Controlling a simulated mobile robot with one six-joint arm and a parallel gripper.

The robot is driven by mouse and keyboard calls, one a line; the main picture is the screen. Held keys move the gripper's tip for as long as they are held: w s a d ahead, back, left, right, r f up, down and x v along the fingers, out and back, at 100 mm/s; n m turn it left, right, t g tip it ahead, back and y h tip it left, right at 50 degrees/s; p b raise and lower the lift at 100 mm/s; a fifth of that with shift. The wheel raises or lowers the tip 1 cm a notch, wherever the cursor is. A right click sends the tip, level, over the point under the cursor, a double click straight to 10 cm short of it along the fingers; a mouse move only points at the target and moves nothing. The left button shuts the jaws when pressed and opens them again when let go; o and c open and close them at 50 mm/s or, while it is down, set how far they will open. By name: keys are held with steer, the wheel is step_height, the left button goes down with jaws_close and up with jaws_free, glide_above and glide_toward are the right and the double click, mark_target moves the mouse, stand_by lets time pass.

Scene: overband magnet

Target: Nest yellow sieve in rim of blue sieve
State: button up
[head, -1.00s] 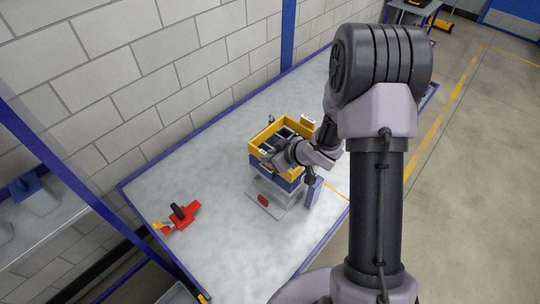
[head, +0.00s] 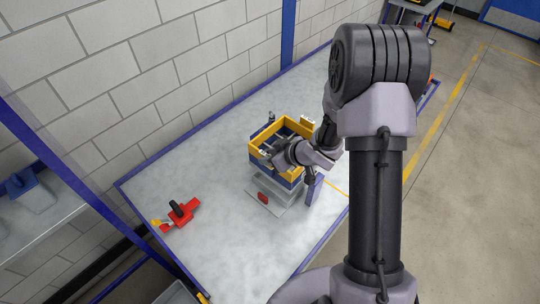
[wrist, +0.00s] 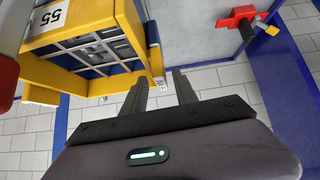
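The yellow sieve (head: 300,127) is a square frame with a dark grid inside. It sits on top of the blue sieve (head: 291,184), over a grey base. Blue also shows past its back left edge, so it looks offset; whether it lies inside the blue rim is unclear. The arm hides part of the sieves in the head view.
A red tool with a black handle (head: 180,213) lies on the left of the table (head: 225,245); it also shows in the wrist view (wrist: 240,18). A small red part (head: 263,198) is on the base. A block wall (head: 150,80) runs behind. The table front is clear.

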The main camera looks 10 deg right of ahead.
steer(key=shift+s+r, duration=0.1)
steer(key=p+v, duration=0.4)
steer(key=v, duration=1.3)
steer(key=w+d+f+m+t+h+b, duration=0.25)
steer(key=d+h+b, duration=0.25)
steer(key=b, duration=0.6)
steer(key=s+f+m+g+h+b, duration=0.25)
steer(key=s+m+b, duration=0.3)
steer(key=b, duration=0.35)
steer(key=s+a+f+m+g+y+b, duration=0.1)
steer(key=s+a+f+y+b, duration=0.1)
steer(key=s+a+b, duration=0.3)
steer(key=s+a+f+m+y+b, duration=0.2)
steer(key=s+a+f+b, duration=0.2)
steer(key=s+a, duration=0.5)
steer(key=shift+s+a+f+g+y+b, duration=0.4)
steer(key=shift+a+b, duration=0.25)
steer(key=shift+a, duration=0.1)
